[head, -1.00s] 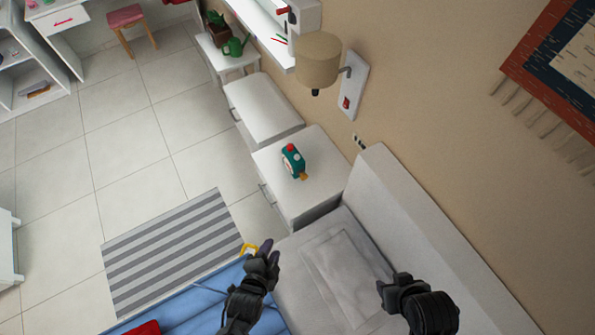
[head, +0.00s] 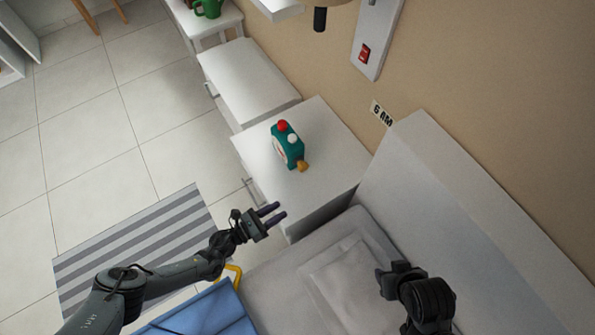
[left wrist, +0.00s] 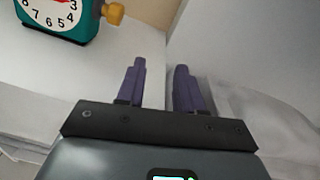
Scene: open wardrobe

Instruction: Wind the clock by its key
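The teal clock (head: 289,150) stands on the white bedside cabinet (head: 333,150). It has a red and a white knob on top and a golden key (head: 303,166) on its side. In the left wrist view, the clock (left wrist: 86,28) is cut off at top left, and its key (left wrist: 114,13) points right. My left gripper (head: 280,212) is near the cabinet's front corner, short of the clock. Its purple fingers (left wrist: 160,68) are apart with nothing between them. My right gripper (head: 392,282) is over the bed; its fingers are not clear.
A grey bed with a pillow (head: 350,275) and a tall headboard (head: 440,170) lies right of the cabinet. A "6 AM" label (head: 381,114) is on the wall. The cabinet top around the clock is clear.

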